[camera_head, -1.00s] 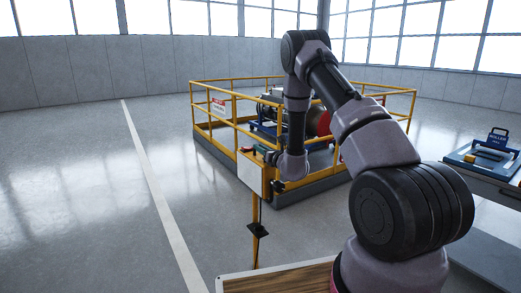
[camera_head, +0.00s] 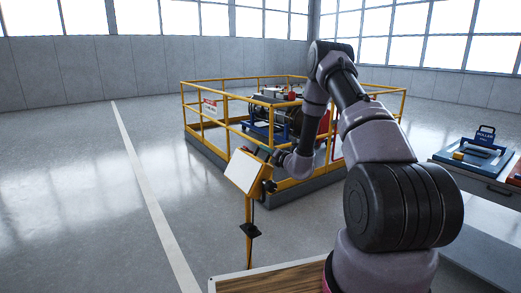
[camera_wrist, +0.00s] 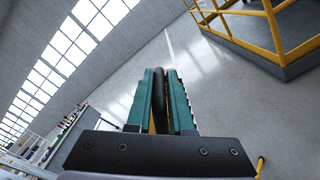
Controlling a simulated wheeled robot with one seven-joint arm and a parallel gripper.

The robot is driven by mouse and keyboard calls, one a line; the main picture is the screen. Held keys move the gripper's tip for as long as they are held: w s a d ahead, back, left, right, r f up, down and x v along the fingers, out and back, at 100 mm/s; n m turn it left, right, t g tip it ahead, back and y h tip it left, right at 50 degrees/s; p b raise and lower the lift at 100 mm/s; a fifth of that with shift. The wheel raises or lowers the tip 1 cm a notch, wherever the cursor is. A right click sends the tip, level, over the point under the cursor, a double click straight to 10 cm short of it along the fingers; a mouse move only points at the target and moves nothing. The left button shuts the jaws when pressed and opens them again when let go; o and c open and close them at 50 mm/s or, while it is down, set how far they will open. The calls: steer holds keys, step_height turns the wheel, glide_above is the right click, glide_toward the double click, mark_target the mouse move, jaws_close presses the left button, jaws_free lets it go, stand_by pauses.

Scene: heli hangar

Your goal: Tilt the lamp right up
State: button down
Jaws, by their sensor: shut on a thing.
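The lamp is a flat white panel (camera_head: 244,171) with a yellow housing on top of a yellow post (camera_head: 249,243). The panel is tilted, its white face turned partly upward and toward the head camera. My gripper (camera_wrist: 159,72) is shut; its green jaws hold a dark rounded bar (camera_wrist: 159,92), which looks like the lamp's handle. In the head view my gripper (camera_head: 267,154) is at the upper right edge of the panel, small and partly hidden. The lamp's panel does not show clearly in the wrist view.
A yellow railing (camera_head: 221,118) on a grey platform stands behind the lamp, around machinery with a blue frame. A wooden-topped surface (camera_head: 265,282) is at the bottom. A bench (camera_head: 486,190) with a blue case (camera_head: 480,150) stands at the right. Open floor lies to the left.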

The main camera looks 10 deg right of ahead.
steer(key=shift+w+d+f+m, duration=0.2)
steer(key=shift+d+f+m, duration=0.05)
steer(key=shift+d+f, duration=0.3)
steer(key=shift+w+d+f+m, duration=0.15)
steer(key=shift+d+f+m, duration=0.1)
steer(key=shift+d+f, duration=0.25)
steer(key=c, duration=0.8)
jaws_free()
steer(key=shift+c, duration=0.2)
steer(key=shift+s+d, duration=0.1)
steer(key=v, duration=1)
steer(key=shift+s, duration=0.25)
steer(key=shift+d+r, duration=0.1)
